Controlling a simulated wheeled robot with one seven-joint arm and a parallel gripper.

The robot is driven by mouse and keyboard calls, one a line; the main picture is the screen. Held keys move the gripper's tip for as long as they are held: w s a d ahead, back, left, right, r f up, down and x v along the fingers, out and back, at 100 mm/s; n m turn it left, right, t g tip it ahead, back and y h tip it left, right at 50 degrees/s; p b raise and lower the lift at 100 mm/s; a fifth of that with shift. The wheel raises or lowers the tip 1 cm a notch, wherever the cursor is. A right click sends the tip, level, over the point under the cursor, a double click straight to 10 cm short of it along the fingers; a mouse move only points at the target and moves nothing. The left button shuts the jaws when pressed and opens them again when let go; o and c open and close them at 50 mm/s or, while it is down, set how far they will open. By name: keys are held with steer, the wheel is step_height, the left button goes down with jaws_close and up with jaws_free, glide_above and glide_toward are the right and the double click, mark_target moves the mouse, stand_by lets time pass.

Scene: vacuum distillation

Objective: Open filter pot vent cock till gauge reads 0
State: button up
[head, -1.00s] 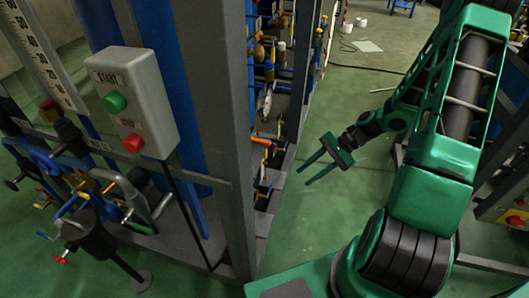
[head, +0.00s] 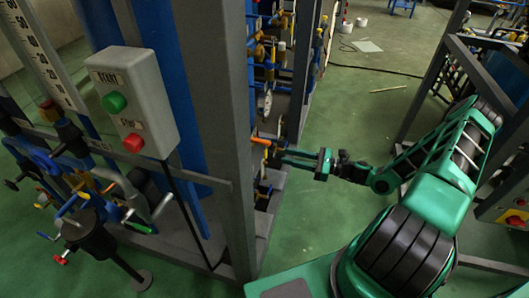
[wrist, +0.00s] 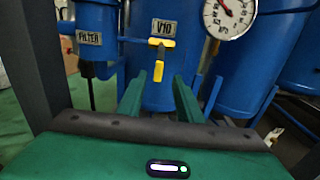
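In the wrist view a yellow-handled cock (wrist: 160,58) sits under a V10 tag (wrist: 165,28) on a blue vessel, its handle hanging down. A FILTER tag (wrist: 90,38) is on the blue body to its left. A round white gauge (wrist: 229,14) with a red needle is at the upper right, cut by the frame edge; its reading is too small to tell. My gripper (wrist: 157,86) is open and empty, its two green fingers either side of and short of the yellow handle. In the head view my gripper (head: 282,156) points left at the rig, near an orange handle (head: 262,142).
A grey upright post (head: 213,120) stands left of my gripper. A control box (head: 133,100) with green and red buttons is left of it. Pipes and valves (head: 270,60) line the rig. Green floor (head: 350,110) is open behind my arm.

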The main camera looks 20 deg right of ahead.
mark_target(266, 150)
steer(key=x, duration=1)
steer(key=shift+a, duration=0.1)
jaws_close()
